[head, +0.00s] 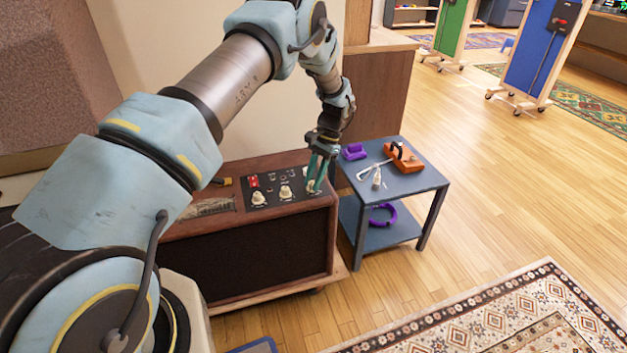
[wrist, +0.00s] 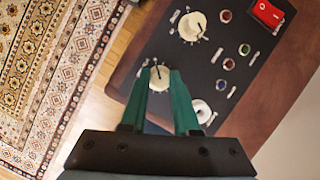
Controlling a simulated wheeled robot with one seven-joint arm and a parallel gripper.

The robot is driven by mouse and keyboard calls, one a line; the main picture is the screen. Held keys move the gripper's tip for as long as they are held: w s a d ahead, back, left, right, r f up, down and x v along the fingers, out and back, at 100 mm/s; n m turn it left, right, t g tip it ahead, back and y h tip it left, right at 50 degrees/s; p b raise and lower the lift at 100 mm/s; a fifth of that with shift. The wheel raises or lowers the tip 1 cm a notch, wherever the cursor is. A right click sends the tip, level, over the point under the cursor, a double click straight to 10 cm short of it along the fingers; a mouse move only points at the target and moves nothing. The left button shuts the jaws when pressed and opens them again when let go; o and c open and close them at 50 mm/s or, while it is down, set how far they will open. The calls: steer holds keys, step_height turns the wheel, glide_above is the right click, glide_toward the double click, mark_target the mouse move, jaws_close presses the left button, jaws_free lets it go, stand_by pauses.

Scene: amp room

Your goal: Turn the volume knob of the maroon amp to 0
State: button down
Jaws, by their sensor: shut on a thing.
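The maroon amp (head: 326,205) stands on the floor in the head view, with a dark control panel on top. Its panel (wrist: 215,45) fills much of the wrist view. My gripper (head: 314,186) points down over the panel's right end. In the wrist view its green fingers (wrist: 160,76) are closed on both sides of a cream knob (wrist: 160,84) with a dark pointer mark. Another cream knob (wrist: 192,27) sits free farther along the panel. A whitish round part (wrist: 201,108) is partly hidden by the right finger. I cannot read the labels or the held knob's setting.
A red switch (wrist: 267,13) and small coloured round parts are on the panel. A blue-grey side table (head: 408,184) with tools and an orange object (head: 404,157) stands close right of the amp. Wooden floor and a patterned rug (head: 500,318) lie in front and right.

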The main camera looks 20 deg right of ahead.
stand_by(0.3)
steer(key=c, duration=0.7)
jaws_free()
steer(key=shift+o, duration=0.2)
steer(key=v, duration=1)
steer(key=shift+d+r+b, duration=0.15)
steer(key=shift+r+b, duration=0.2)
steer(key=shift+w, duration=0.1)
